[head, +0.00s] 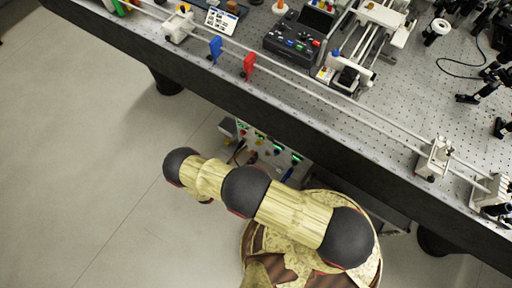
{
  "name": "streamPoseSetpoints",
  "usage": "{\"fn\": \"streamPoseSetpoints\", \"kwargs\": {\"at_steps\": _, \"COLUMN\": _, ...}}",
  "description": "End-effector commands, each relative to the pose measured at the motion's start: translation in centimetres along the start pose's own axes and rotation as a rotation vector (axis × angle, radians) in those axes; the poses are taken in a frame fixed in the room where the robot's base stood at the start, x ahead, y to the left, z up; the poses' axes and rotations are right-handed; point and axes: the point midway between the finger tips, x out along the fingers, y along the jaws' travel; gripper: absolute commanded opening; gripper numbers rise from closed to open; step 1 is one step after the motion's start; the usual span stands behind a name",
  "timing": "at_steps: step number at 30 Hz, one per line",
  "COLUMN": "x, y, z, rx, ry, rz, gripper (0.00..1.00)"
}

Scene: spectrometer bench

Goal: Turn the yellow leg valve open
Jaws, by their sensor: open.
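I cannot pick out the yellow leg valve for certain. A small yellow-orange round part (183,8) shows near the top edge, by a white block on the pale rails along the bench edge. A blue upright tab (216,48) and a red one (249,66) stand on those rails to its right. Small yellow spots also show on a panel (299,166) below the bench, too small to make out. My arm reaches left over the floor in front of that panel. My gripper is not visible; the arm's end points down, hidden behind its own links.
The perforated bench top (400,97) has a thick dark front edge (330,143) running down to the right. A grey control box (291,45) and a white slide mechanism (366,45) stand on it. Dark legs (165,82) support the bench. The floor (70,150) at left is clear.

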Motion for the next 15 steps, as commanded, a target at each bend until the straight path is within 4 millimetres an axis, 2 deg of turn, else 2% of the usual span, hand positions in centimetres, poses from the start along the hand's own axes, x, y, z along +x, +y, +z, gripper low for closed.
{"fn": "streamPoseSetpoints", "kwargs": {"at_steps": 1, "x": -0.1, "y": 0.1, "z": -1.6, "rx": -0.026, "ry": -0.029, "rz": 0.045, "gripper": 0.41}}
{"fn": "streamPoseSetpoints", "kwargs": {"at_steps": 6, "x": -0.5, "y": 0.5, "z": -4.2, "rx": -0.070, "ry": -0.090, "rz": 0.142, "gripper": 0.41}}
{"fn": "streamPoseSetpoints", "kwargs": {"at_steps": 11, "x": 0.0, "y": 0.8, "z": -4.8, "rx": -0.081, "ry": -0.107, "rz": 0.168, "gripper": 0.41}}
{"fn": "streamPoseSetpoints", "kwargs": {"at_steps": 15, "x": 1.8, "y": 1.0, "z": -4.7, "rx": -0.082, "ry": -0.106, "rz": 0.165, "gripper": 0.41}}
